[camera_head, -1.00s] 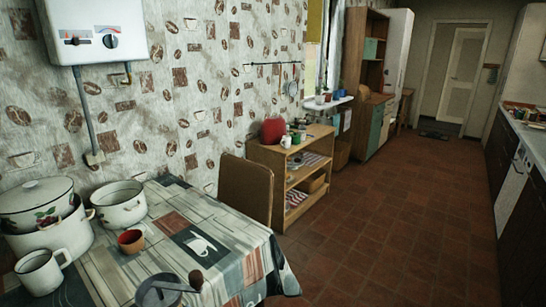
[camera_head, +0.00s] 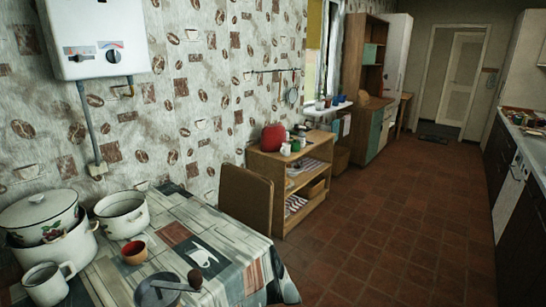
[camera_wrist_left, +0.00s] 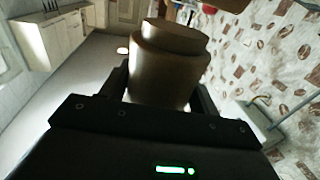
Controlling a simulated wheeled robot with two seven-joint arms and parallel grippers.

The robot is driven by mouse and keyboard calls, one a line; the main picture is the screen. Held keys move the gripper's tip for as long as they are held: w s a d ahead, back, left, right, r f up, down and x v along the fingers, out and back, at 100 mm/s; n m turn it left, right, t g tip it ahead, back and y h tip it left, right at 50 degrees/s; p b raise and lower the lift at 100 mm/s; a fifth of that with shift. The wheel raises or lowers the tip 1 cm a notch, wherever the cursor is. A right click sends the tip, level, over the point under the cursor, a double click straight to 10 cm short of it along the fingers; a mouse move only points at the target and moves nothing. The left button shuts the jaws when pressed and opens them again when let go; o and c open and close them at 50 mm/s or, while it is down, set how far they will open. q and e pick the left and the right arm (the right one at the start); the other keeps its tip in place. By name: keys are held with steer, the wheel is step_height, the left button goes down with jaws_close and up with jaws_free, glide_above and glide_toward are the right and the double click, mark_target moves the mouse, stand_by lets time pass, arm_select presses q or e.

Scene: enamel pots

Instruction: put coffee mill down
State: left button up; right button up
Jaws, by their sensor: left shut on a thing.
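The coffee mill shows at the bottom edge of the head view as a grey round top (camera_head: 153,293) with a crank ending in a dark knob (camera_head: 195,279). It appears over the near part of the table; whether it touches the cloth I cannot tell. In the left wrist view its brown rounded body (camera_wrist_left: 165,75) sits between the two fingers of my left gripper (camera_wrist_left: 160,92), which is shut on it. The left gripper is outside the head view. My right gripper is in neither view.
The table (camera_head: 205,225) has a patterned cloth. An orange-brown cup (camera_head: 133,253) stands just beyond the mill. A white mug (camera_head: 46,284), large lidded pot (camera_head: 55,245) and open pot (camera_head: 121,216) are to the left and back. A chair (camera_head: 246,200) stands behind. Cloth right of the cup is clear.

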arm_select(q)
step_height(320, 180, down, 7)
steer(key=b, duration=0.4)
steer(key=shift+r+b, duration=0.15)
steer(key=shift+b, duration=0.2)
